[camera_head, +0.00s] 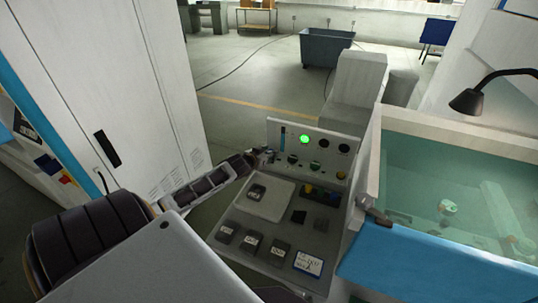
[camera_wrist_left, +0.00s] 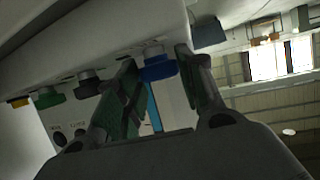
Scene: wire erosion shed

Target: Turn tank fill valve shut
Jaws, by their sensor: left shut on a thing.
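The upright control panel (camera_head: 312,145) stands at the back of the console in the head view. It has a row of knobs along its lower part and a lit green lamp (camera_head: 304,139) above them. My left gripper (camera_head: 262,155) is at the left end of this row. In the left wrist view, a blue knob (camera_wrist_left: 158,68), likely the tank fill valve, sits between the fingers of my left gripper (camera_wrist_left: 163,85), which is shut on it. The knob's pointer and label cannot be read. In the head view the gripper largely hides this knob. My right gripper is not in view.
A green knob (camera_wrist_left: 50,97) and a dark knob (camera_wrist_left: 88,84) sit in the same row. The console shelf (camera_head: 235,240) holds several dark blocks and a white tray (camera_head: 265,203). A water-filled tank (camera_head: 455,150) stands right; a tall cabinet (camera_head: 110,80) stands left.

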